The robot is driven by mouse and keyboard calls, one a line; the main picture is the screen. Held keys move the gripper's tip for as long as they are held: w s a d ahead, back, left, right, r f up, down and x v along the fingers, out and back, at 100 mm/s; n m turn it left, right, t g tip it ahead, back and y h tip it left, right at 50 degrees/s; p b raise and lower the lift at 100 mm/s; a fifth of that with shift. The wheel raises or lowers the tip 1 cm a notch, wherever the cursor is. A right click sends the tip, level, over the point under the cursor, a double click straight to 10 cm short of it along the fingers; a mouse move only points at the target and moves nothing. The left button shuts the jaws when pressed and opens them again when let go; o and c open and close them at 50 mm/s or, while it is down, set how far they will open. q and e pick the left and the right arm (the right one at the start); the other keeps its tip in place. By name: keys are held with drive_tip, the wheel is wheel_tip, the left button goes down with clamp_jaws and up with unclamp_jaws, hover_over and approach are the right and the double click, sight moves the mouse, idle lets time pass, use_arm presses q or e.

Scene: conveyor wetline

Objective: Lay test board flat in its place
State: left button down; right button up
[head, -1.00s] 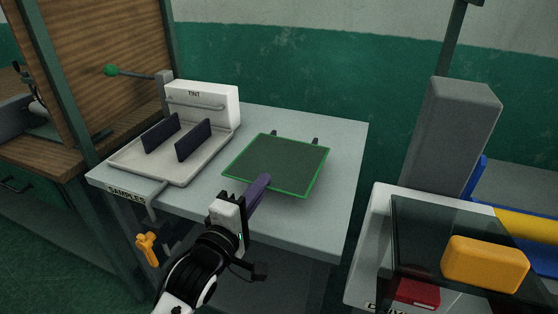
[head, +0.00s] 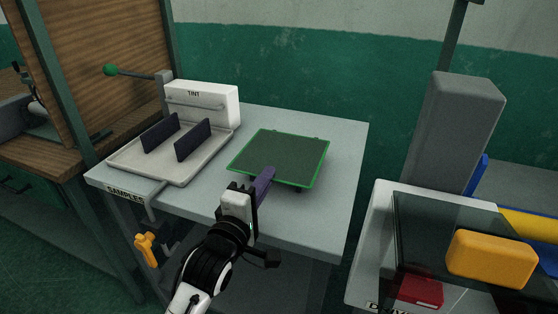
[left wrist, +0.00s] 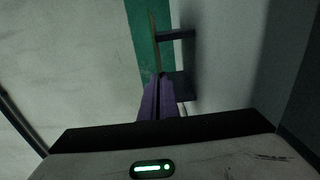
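The test board (head: 280,157) is a thin grey-green sheet with a bright green rim. It lies roughly level over the right part of the sample table. My left gripper (head: 266,176) has its purple fingers shut on the board's near edge. In the left wrist view the board (left wrist: 155,42) shows edge-on as a thin line running out from the purple fingers (left wrist: 157,98). Dark supports (left wrist: 176,35) stand between it and the tabletop; I cannot tell whether the board touches them. In the head view their ends (head: 298,190) peek out around the board. My right gripper is out of view.
A cream tray (head: 120,156) with two dark upright plates and a white TINT unit (head: 205,104) stand left of the board. The tabletop (head: 335,190) is bare on the right. Farther right are a grey column (head: 455,140) and a yellow block (head: 492,258).

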use_arm(q)
drive_tip(key=c, duration=2.1)
unclamp_jaws()
drive_tip(key=shift+p+v, duration=0.9)
drive_tip(key=shift+v, duration=0.6)
drive_tip(key=shift+p+v, duration=0.55)
drive_tip(key=shift+v, duration=0.75)
drive_tip(key=shift+o, duration=0.4)
drive_tip(key=o, duration=0.5)
